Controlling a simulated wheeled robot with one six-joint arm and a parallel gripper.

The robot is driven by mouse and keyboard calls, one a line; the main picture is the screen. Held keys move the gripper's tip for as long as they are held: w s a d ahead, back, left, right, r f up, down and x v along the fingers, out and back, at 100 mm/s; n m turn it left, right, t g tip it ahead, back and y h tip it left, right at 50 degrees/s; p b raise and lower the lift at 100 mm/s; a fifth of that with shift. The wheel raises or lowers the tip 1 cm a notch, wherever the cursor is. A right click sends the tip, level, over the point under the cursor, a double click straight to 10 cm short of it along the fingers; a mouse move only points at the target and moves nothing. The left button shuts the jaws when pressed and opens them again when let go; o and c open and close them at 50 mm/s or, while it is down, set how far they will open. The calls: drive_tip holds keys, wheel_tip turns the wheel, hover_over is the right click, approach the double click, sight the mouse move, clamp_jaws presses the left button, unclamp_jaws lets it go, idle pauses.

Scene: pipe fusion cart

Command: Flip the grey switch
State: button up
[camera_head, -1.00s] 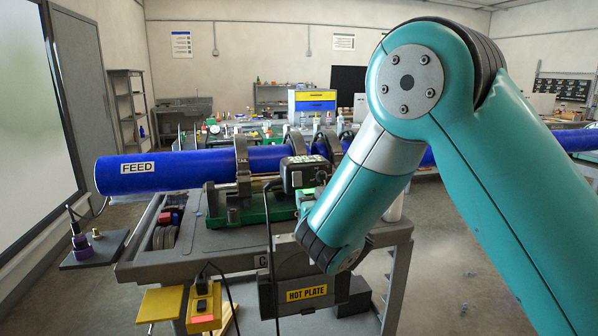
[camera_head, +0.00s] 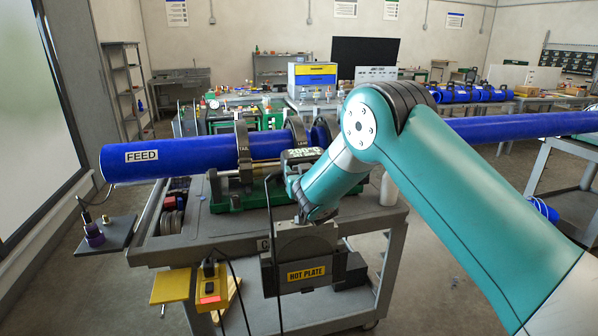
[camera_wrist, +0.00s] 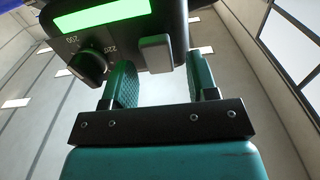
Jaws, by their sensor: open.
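The grey switch (camera_wrist: 156,54) is a pale rocker on the front of a dark control box (camera_wrist: 120,42) in the wrist view, right of a black dial (camera_wrist: 88,64) and below a lit green display (camera_wrist: 100,14). My gripper (camera_wrist: 162,85) is open and empty, its two fingers pointing up at the box. I cannot tell whether anything touches.
A blue pipe marked FEED (camera_head: 200,160) lies in clamps (camera_head: 244,150) on the cart (camera_head: 215,240). Black cables hang in front of the cart. A yellow box (camera_head: 209,285) is at its front left.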

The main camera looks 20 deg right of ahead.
drive_tip(key=shift+c, duration=0.2)
drive_tip(key=c, duration=0.9)
drive_tip(key=f+t+b, duration=0.1)
drive_tip(key=b, duration=0.6)
drive_tip(key=t+b, duration=0.1)
drive_tip(key=b, duration=0.3)
drive_tip(key=t+b, duration=0.1)
drive_tip(key=b, duration=0.4)
drive_tip(key=shift+s+f, duration=0.1)
drive_tip(key=shift+f, duration=0.15)
drive_tip(key=shift+r+t+b, duration=0.3)
drive_tip(key=shift+t+b, duration=0.1)
drive_tip(key=shift+b, duration=0.65)
drive_tip(key=shift+r, duration=0.1)
